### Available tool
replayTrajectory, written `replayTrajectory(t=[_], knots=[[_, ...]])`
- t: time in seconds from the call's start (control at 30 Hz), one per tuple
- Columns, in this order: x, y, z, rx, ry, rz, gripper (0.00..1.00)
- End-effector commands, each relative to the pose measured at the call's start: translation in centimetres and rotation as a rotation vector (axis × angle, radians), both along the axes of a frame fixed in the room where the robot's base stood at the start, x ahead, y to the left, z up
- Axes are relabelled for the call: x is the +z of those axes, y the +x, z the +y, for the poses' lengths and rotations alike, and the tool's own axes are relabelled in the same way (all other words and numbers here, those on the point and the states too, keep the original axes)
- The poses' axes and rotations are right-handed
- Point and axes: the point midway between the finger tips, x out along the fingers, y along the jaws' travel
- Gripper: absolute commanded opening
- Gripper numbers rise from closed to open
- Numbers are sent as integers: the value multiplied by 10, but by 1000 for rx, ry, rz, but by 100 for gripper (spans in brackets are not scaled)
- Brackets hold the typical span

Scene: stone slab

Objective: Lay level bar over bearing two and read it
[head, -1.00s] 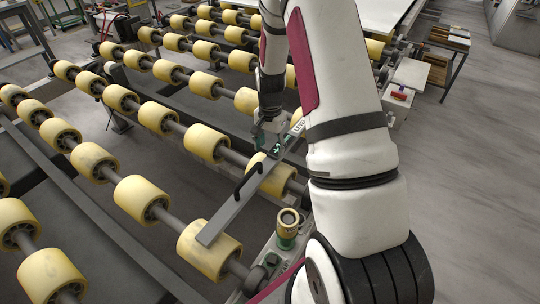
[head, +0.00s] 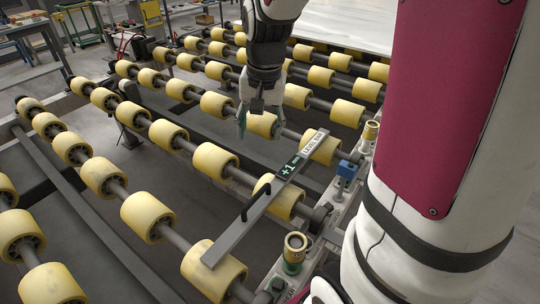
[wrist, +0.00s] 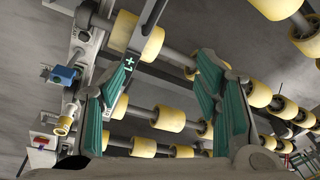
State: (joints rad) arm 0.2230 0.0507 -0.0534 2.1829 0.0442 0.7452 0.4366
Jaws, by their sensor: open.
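The grey level bar (head: 240,224) lies slantwise across several yellow rollers, its near end on the front roller (head: 213,265). It has a black handle (head: 256,202), a dark display (head: 288,167) showing +1, and a white label. A dark bearing housing (head: 318,216) sits on the side rail, right of the bar; I see no number on it. My gripper (head: 257,118) is open and empty, beyond and left of the bar's far end, apart from it. In the wrist view the display (wrist: 124,68) shows behind one teal finger.
Brass-topped posts (head: 295,243) and a blue block (head: 346,170) stand along the right-hand side rail. Rows of yellow rollers (head: 145,212) fill the left and back.

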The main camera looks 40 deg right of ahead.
Motion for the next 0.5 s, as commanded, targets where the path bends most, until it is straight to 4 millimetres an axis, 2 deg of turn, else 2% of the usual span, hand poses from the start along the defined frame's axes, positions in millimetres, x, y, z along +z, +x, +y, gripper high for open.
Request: replayTrajectory(t=[0.03, 0.2, 0.33, 0.5], knots=[[17, -12, 12, 59, -13, -27, 57], [55, -55, 46, 254, -57, -89, 57], [75, -92, 67, 399, -96, -136, 57], [87, -137, 86, 570, -153, -190, 57]])
